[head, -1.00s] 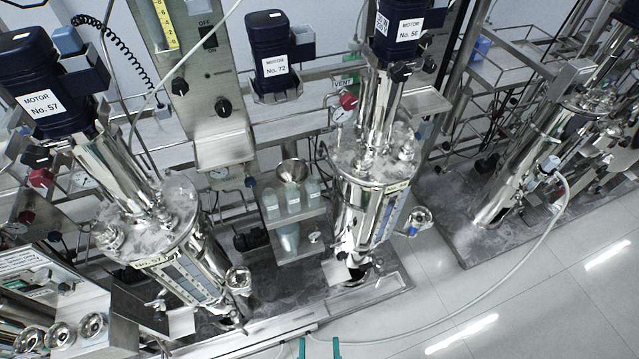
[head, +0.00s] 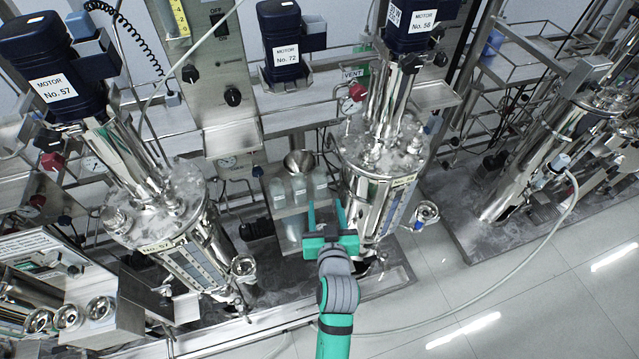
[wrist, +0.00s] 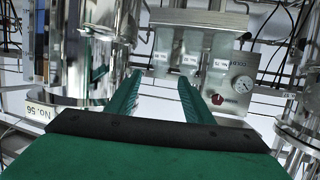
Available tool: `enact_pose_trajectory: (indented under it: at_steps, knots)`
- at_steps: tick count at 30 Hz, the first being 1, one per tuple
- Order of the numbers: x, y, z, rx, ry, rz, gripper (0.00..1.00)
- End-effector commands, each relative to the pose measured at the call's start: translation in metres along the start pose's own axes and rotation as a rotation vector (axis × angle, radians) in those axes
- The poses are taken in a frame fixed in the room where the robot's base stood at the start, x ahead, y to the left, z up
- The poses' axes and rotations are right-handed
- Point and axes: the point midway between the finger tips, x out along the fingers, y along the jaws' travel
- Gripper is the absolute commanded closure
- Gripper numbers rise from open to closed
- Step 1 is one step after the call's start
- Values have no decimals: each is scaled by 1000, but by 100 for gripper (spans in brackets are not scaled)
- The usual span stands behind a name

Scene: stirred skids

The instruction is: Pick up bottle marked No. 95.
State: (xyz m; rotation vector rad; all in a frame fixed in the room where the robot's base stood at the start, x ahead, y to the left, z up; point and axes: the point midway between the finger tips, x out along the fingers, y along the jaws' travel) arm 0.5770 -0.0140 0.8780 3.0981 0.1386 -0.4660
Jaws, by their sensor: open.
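Several clear bottles with white labels stand in a row on a small metal shelf (head: 290,211) between two steel vessels; the head view shows one bottle (head: 299,187) near the middle. In the wrist view three bottles show ahead, a left one (wrist: 163,60), a middle one (wrist: 190,58) and a right one (wrist: 217,64). Their labels are too small to read surely, so I cannot tell which is No. 95. My gripper (head: 325,206) is open and empty in front of the shelf. In the wrist view its fingers (wrist: 160,78) point toward the bottles, apart from them.
A steel vessel (head: 375,185) stands close on the right of my gripper in the head view; it fills the left of the wrist view (wrist: 75,60). Another vessel, No. 57 (head: 190,262), stands left. A steel funnel (head: 299,161) sits behind the bottles. Open floor (head: 480,285) lies right.

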Motion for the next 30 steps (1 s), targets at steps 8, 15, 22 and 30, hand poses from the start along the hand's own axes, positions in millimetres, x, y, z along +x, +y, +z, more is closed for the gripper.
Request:
enact_pose_trajectory:
  at_steps: [8,15,22,30]
  knots:
    - [26,3,-31,-16,-2,-27,53]
    - [58,2,-33,-17,-2,-27,53]
    - [79,2,-32,-16,-2,-26,53]
    - [108,-2,-32,-16,-2,-27,53]
